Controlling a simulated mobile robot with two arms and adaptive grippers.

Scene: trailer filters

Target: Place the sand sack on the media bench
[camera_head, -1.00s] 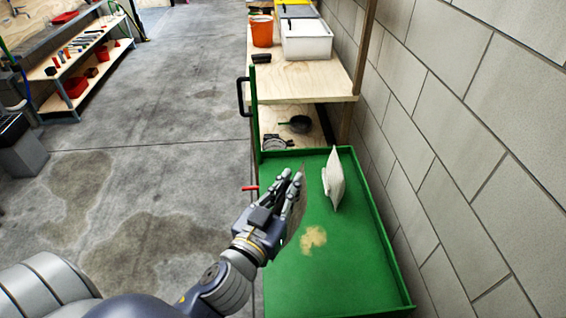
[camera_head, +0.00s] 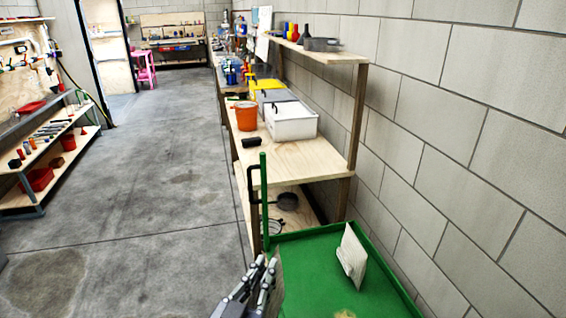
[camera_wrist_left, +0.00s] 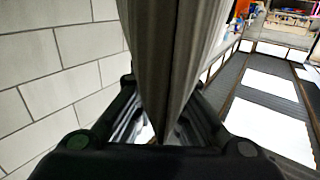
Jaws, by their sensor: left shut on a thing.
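My left gripper (camera_head: 268,268) is at the bottom of the head view, over the left edge of the green cart (camera_head: 310,255). It is shut on a pale grey-beige sack (camera_head: 278,287), mostly cut off there. The held sack (camera_wrist_left: 178,60) fills the middle of the left wrist view, hanging between the fingers; no label is readable. A second pale sack (camera_head: 352,256) stands on the cart, apart from the gripper. The wooden bench (camera_head: 300,160) stands beyond the cart along the wall, its near top bare. My right gripper is not in view.
A white bin (camera_head: 292,122), an orange bucket (camera_head: 246,116) and a small black object (camera_head: 251,142) are on the bench. A shelf (camera_head: 320,54) on posts overhangs its wall side. The cart's green post with black handle (camera_head: 254,185) rises before the bench. Left floor is open.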

